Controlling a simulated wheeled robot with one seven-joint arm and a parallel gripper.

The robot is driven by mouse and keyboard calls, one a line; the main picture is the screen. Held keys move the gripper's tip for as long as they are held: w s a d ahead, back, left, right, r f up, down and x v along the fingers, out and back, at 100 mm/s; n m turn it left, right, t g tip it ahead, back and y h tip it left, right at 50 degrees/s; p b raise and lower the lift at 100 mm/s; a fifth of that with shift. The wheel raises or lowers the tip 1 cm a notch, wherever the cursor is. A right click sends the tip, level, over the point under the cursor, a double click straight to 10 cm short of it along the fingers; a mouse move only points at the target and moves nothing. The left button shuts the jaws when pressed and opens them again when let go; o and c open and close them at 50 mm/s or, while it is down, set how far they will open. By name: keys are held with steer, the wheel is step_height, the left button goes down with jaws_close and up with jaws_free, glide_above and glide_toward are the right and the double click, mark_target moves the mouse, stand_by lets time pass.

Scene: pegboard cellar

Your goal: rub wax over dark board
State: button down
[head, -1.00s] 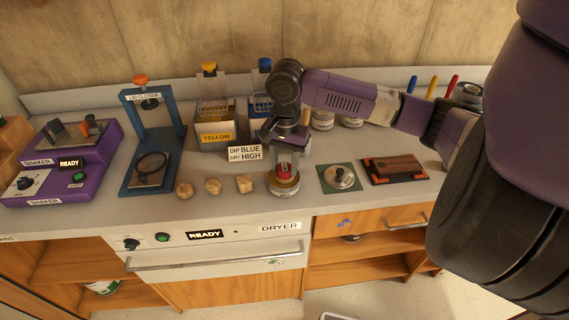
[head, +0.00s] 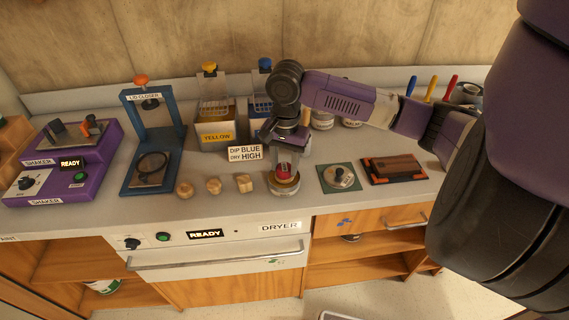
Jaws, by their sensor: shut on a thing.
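My gripper (head: 285,166) points down over a round tin with a pale yellowish rim (head: 284,188) on the counter. It is shut on a small red piece (head: 284,168), which is at or just above the tin; I cannot tell whether they touch. The fingers partly hide the red piece. No wax label can be read.
A green square plate with a metal disc and knob (head: 339,178) lies between the tin and the dark board. Three small wooden pieces (head: 213,185) lie left of the tin. A "DIP BLUE DRY HIGH" sign (head: 244,153) stands behind. Upright coloured handles (head: 430,88) are at the back right.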

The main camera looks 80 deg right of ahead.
mark_target(285, 167)
stand_by(0.4)
step_height(285, 167, up, 7)
steer(key=p, duration=0.7)
stand_by(0.9)
